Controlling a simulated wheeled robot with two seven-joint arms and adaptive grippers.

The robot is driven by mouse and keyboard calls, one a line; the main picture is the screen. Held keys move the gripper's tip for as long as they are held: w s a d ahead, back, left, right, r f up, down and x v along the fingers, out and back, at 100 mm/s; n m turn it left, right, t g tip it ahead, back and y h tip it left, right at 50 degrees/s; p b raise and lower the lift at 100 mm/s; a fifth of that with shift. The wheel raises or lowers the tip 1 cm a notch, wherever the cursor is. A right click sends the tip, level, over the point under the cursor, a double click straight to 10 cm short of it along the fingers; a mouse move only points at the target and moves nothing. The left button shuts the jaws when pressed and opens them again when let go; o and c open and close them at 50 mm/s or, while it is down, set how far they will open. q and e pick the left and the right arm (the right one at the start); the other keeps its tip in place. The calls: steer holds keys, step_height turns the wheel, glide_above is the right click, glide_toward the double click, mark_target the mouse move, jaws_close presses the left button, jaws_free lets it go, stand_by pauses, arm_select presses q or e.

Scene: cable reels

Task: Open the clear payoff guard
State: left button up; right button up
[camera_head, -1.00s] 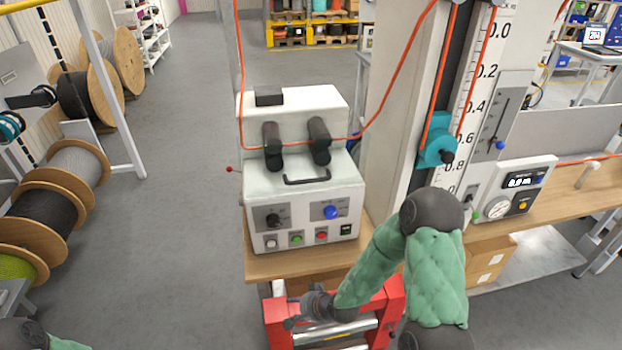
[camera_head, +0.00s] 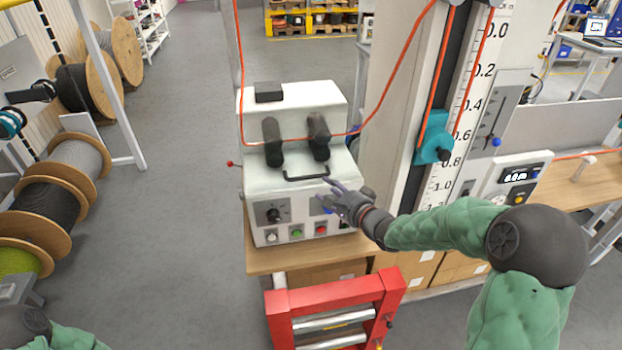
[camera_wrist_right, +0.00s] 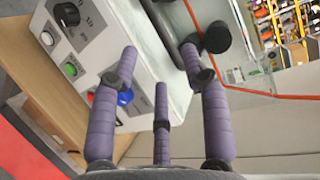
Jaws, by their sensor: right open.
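The white payoff machine (camera_head: 255,185) stands on the wooden bench, with two black rollers (camera_head: 272,145) and a dark U-shaped handle (camera_head: 305,178) on its sloped front. No clear panel can be made out; I cannot tell whether the handle belongs to the guard. My right gripper (camera_head: 327,190) is open and empty just right of and below the handle. In the right wrist view, its purple fingers (camera_wrist_right: 160,62) point at the machine, and a dark bar (camera_wrist_right: 163,33), seemingly the handle, lies ahead between the outer fingertips. Contact cannot be told. My left gripper is out of view.
A blue knob (camera_wrist_right: 125,97) and several buttons sit below the fingers' side of the panel. An orange cable (camera_head: 400,62) runs over the rollers to the scaled tower (camera_head: 440,185). A red roller frame (camera_head: 392,290) stands in front. Cable reels (camera_head: 45,210) line the left.

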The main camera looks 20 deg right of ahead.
mark_target(311, 178)
steer(key=b+x, duration=0.1)
steer(key=x, duration=0.8)
steer(key=shift+w+f, duration=0.1)
steer(key=shift+w, duration=0.1)
jaws_close()
